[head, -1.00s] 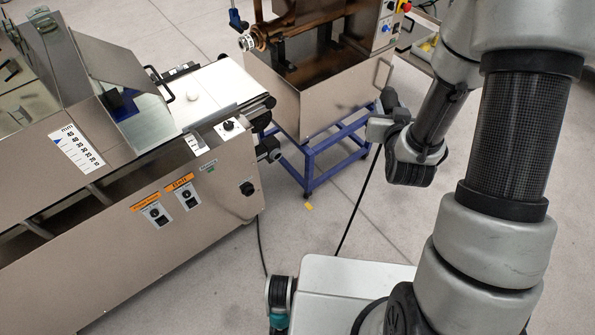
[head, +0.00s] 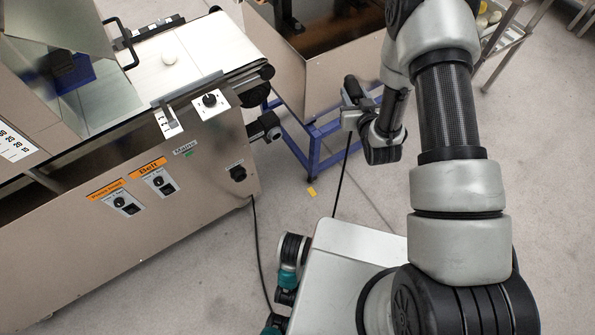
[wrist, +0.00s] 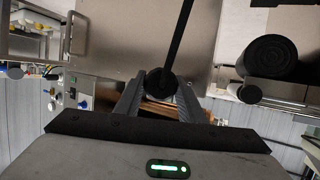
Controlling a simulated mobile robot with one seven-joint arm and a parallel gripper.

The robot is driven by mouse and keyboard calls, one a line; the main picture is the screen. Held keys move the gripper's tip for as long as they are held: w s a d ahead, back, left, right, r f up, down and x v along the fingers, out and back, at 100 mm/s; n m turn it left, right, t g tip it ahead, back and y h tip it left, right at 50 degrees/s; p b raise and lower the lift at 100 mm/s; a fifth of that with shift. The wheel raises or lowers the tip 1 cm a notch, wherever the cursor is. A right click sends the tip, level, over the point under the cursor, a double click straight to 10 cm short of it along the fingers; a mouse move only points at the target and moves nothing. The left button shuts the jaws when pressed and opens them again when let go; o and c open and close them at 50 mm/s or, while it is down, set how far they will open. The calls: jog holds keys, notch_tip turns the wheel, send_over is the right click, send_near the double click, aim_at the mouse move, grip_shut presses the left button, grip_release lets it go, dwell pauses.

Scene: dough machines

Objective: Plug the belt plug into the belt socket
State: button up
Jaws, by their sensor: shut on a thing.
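My gripper (head: 347,121) is to the right of the belt machine (head: 150,240), clear of it, in front of the blue-legged machine. In the wrist view its two fingers (wrist: 157,98) are closed around a round black plug (wrist: 158,82), with a black cable (wrist: 180,35) running from it. In the head view the plug is too small to make out, but the cable (head: 341,180) hangs from the gripper to the floor. A black socket-like fitting (head: 238,173) is on the right end of the belt machine's front panel; its label is unreadable. An orange "Belt" label (head: 153,166) sits above a switch.
A blue-legged machine (head: 318,150) stands behind my gripper. Rollers (head: 265,127) stick out from the belt machine's right end. Another cable (head: 257,235) runs down beside that machine. Open floor (head: 285,205) lies between the machine and my gripper. A rack (head: 500,40) is at upper right.

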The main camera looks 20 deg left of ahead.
jog(key=s+a+f+n+g+y+b, duration=0.1)
jog(key=s+a+f+b, duration=0.2)
jog(key=f, duration=0.7)
jog(key=s+a+f+n+g+y+b, duration=0.1)
jog(key=s+a+f+n+y+b, duration=0.1)
jog(key=a+f, duration=0.4)
jog(key=s+a+f+n+g+y+b, duration=0.2)
jog(key=s+a+f+b, duration=0.2)
jog(key=f, duration=1)
jog(key=shift+s+a+f+b, duration=0.4)
jog(key=shift+a+b, duration=0.25)
jog(key=shift+b, duration=0.4)
jog(key=w+a+b, duration=0.2)
jog(key=w+a, duration=0.2)
jog(key=shift+a, duration=0.3)
jog(key=shift+w+a, duration=1.15)
jog(key=shift+a, duration=0.1)
jog(key=o, duration=1.2)
jog(key=shift+o, duration=0.6)
jog(key=shift+f, duration=0.1)
